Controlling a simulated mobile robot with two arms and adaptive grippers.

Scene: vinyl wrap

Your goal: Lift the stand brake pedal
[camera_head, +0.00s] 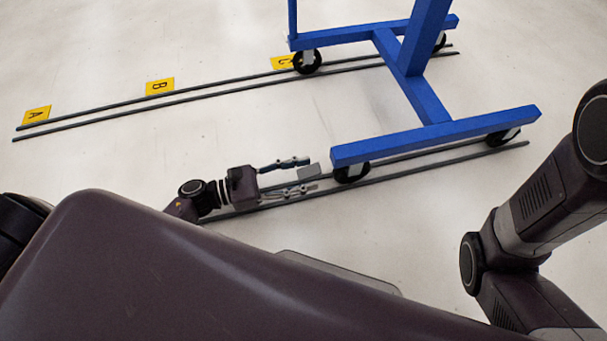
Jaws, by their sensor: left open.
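The blue wheeled stand (428,135) stands over the floor rails. Its near-left caster (352,173) has a small grey brake pedal (309,171) sticking out to the left. My left gripper (304,174) is low over the floor, pointing right, with its two fingers spread apart. The pedal shows between or just beside the fingertips. I cannot tell whether the fingers touch it. My right arm (540,210) is at the right edge, and its gripper is out of the picture.
Two pairs of dark rails run along the floor, a far pair (200,89) and a near pair (440,157). Yellow floor markers A (36,114), B (159,86) and C (282,62) lie along the far rails. The pale floor between the rails is clear at left.

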